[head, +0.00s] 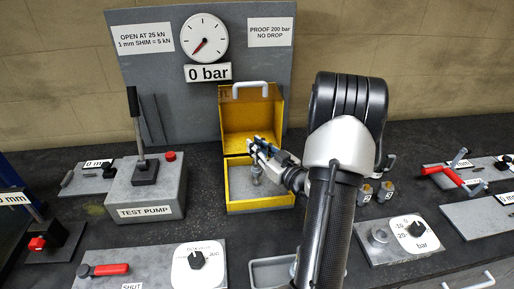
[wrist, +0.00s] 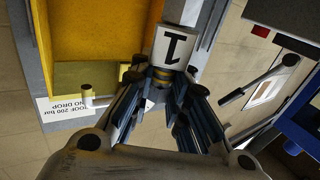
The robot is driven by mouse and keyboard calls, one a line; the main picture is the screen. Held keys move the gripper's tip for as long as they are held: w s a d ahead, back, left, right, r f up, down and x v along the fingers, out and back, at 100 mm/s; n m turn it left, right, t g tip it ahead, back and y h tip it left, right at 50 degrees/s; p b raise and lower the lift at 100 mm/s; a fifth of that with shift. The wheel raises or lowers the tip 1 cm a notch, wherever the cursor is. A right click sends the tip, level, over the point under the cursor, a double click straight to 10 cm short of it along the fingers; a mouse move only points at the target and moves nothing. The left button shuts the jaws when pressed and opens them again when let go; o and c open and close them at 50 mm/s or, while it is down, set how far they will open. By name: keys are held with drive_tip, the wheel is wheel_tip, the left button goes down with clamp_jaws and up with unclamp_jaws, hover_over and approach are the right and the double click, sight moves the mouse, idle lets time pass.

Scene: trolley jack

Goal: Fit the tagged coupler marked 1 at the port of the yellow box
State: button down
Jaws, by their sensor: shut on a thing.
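The yellow box (head: 234,190) stands open at the middle of the bench in the head view, its lid raised at the back. It also shows in the wrist view (wrist: 85,30). My gripper (head: 260,148) is over the open box, reaching in from the right. In the wrist view my gripper (wrist: 172,88) is shut on the coupler marked 1 (wrist: 174,45), whose white tag faces the camera upside down. A small grey part (head: 256,174) shows just below the fingers inside the box. I cannot tell whether it is the port or the coupler, or whether they touch.
Two tagged couplers (head: 365,195) (head: 385,191) stand right of my arm. The test pump (head: 145,190) is left of the box. A gauge (head: 208,37) reading 0 bar is on the panel behind. A grey tray (head: 272,272) and a dial plate (head: 402,240) lie in front.

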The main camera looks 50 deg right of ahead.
drive_tip(key=shift+f+b, duration=1.3)
drive_tip(key=shift+f, duration=0.05)
drive_tip(key=c, duration=1.5)
unclamp_jaws()
drive_tip(key=shift+o, duration=0.2)
drive_tip(key=s, duration=0.4)
drive_tip(key=s+a, duration=0.1)
drive_tip(key=s, duration=0.3)
drive_tip(key=s+a, duration=0.1)
drive_tip(key=s, duration=0.3)
drive_tip(key=shift+w+a, duration=0.1)
drive_tip(key=shift+w, duration=0.1)
